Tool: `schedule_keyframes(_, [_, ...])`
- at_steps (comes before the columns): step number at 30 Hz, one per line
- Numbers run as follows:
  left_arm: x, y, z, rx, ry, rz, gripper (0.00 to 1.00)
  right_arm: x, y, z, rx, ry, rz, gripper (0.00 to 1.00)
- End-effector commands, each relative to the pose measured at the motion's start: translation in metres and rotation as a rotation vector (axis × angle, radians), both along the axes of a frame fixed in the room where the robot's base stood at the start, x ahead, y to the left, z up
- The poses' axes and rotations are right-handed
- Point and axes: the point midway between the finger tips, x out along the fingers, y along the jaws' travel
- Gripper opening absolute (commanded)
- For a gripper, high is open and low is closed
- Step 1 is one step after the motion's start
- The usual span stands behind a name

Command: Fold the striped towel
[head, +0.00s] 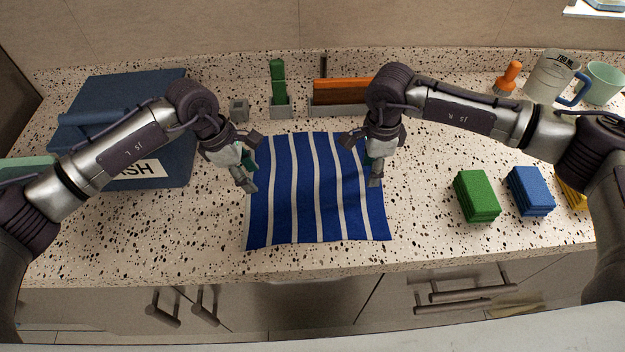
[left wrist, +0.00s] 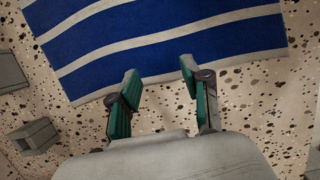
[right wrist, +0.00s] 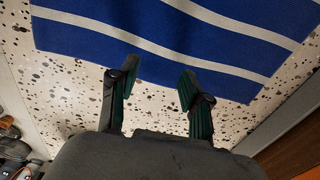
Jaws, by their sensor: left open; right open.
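The striped towel (head: 315,200), blue with white stripes, lies flat and spread out on the speckled counter. It also shows in the left wrist view (left wrist: 150,55) and the right wrist view (right wrist: 165,30). My left gripper (head: 250,168) is open and empty at the towel's left edge, toward its far part. In the left wrist view its fingertips (left wrist: 160,72) are at the towel's edge. My right gripper (head: 362,160) is open and empty at the towel's far right edge. In the right wrist view its fingertips (right wrist: 158,74) are over the towel's edge. Contact with the cloth cannot be told.
A blue bin (head: 125,100) with a label stands at the left. Green sponges (head: 476,196) and blue sponges (head: 530,190) are stacked at the right. A mug (head: 552,80) is at the back right.

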Motion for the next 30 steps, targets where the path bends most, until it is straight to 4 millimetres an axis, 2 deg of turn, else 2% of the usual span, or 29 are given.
schedule_keyframes(4, [0.0, 0.0, -0.012, 0.0, 0.0, 0.001, 0.48, 0.0, 0.0, -0.012, -0.001, 0.0, 0.0, 0.48])
schedule_keyframes(19, [0.0, 0.0, -0.02, -0.001, -0.001, 0.0, 0.48, 0.0, 0.0, -0.02, -0.001, 0.0, 0.0, 0.48])
schedule_keyframes(30, [0.0, 0.0, -0.019, 0.001, 0.001, 0.001, 0.18, 0.0, 0.0, -0.019, -0.001, 0.001, 0.0, 0.18])
